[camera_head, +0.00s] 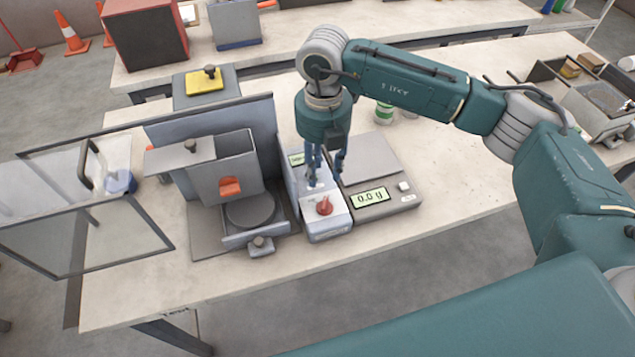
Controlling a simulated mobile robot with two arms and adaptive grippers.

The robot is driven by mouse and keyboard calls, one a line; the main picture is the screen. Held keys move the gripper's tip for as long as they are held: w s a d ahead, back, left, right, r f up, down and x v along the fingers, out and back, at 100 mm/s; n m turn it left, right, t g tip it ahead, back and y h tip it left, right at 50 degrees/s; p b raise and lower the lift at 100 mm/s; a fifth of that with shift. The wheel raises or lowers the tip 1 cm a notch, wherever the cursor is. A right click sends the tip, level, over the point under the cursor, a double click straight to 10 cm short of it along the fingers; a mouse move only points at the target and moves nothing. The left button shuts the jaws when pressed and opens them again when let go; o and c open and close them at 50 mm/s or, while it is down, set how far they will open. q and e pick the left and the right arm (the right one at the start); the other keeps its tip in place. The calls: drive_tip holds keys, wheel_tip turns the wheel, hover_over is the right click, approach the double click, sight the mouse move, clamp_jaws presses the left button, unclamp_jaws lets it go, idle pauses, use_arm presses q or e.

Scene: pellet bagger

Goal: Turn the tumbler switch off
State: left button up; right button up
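A grey-blue control box (327,226) stands on the table with a white top panel and a red knob (323,207). A small green display (297,159) shows on its rear part. My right gripper (327,174) points down over the box, behind the red knob. Its two fingers are apart, with a gap between them. A small pale part of the panel shows by the left fingertip; I cannot tell whether it is the tumbler switch or whether the finger touches it. My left gripper is out of view.
A scale (393,205) reading 0.0 g stands right of the box. A grey bagger unit (218,160) with an orange tab stands left, with a hinged clear door (75,236) swung out. The table front is clear.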

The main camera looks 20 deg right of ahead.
sight(323, 202)
drive_tip(key=shift+s+f+p, duration=0.55)
drive_tip(key=shift+s+f, duration=0.25)
drive_tip(key=shift+s, duration=0.15)
wheel_tip(323, 202, down, 3)
drive_tip(key=shift+f+p, duration=0.15)
drive_tip(key=shift+p, duration=0.5)
drive_tip(key=f, duration=0.1)
drive_tip(key=f+p, duration=0.1)
drive_tip(key=f, duration=0.1)
drive_tip(key=shift+w, duration=0.35)
drive_tip(key=shift+f, duration=1)
drive_tip(key=c, duration=0.5)
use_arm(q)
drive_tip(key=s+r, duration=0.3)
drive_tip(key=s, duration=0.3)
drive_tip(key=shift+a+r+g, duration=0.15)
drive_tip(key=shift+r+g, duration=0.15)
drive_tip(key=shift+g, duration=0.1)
use_arm(e)
clamp_jaws()
